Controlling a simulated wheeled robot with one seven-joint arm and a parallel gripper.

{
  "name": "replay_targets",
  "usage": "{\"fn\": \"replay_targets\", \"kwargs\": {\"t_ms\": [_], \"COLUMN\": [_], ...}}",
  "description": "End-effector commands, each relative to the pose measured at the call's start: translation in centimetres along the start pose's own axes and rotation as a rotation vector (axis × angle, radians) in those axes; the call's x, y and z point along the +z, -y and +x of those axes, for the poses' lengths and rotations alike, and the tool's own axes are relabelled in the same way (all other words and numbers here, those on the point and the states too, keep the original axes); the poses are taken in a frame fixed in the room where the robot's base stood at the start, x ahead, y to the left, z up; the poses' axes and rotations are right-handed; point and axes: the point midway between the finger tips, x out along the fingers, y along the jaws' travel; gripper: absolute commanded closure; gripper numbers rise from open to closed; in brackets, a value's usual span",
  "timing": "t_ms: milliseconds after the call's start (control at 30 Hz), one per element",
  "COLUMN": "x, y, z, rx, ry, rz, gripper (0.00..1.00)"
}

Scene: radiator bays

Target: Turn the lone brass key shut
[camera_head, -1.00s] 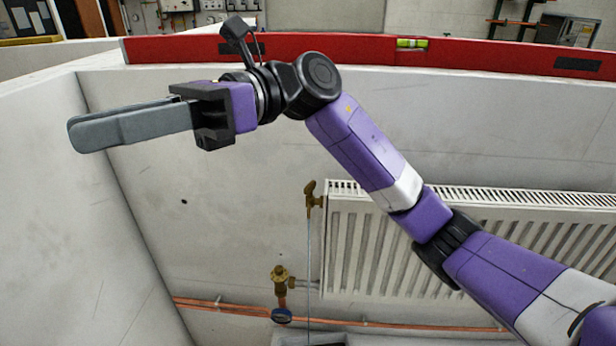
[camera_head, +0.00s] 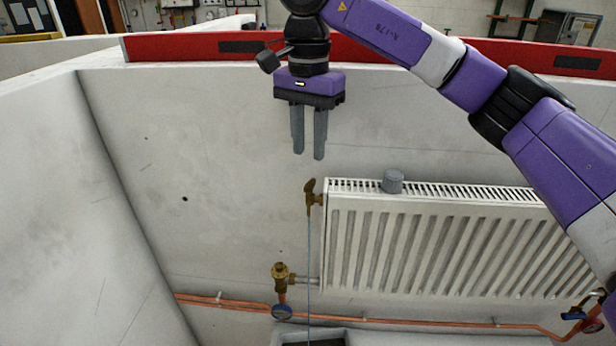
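The brass key (camera_head: 310,188) sits at the upper left corner of the white radiator (camera_head: 345,240), on the bleed fitting. A thin blue line runs straight down below it. My gripper (camera_head: 308,156) points downward above the key, with a small gap between it and the key in the picture; depth between them is hard to judge. Its two grey fingers are apart and nothing shows between them.
A grey knob-like cylinder (camera_head: 393,182) stands on the radiator top. A brass valve (camera_head: 280,277) and copper pipes (camera_head: 400,321) lie below left. A dark-centred tray (camera_head: 285,338) is at the bottom. A red level (camera_head: 180,47) spans the wall top.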

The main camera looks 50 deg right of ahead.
Motion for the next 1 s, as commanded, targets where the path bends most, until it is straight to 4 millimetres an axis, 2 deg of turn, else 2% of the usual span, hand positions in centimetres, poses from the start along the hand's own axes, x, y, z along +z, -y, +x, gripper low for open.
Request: {"fn": "replay_targets", "kwargs": {"t_ms": [167, 500, 700, 933, 1000], "x": [0.1, 0.2, 0.2, 0.2, 0.2], "y": [0.0, 0.1, 0.1, 0.1, 0.1], "z": [1.8, 6.6, 7.7, 7.7, 7.7], "rx": [0.000, -0.002, -0.004, -0.004, -0.004], "ry": [0.006, 0.008, 0.006, 0.005, 0.005], "rz": [-0.011, -0.009, -0.009, -0.009, -0.009], "gripper": [0.72, 0.72, 0.72, 0.72, 0.86]}}
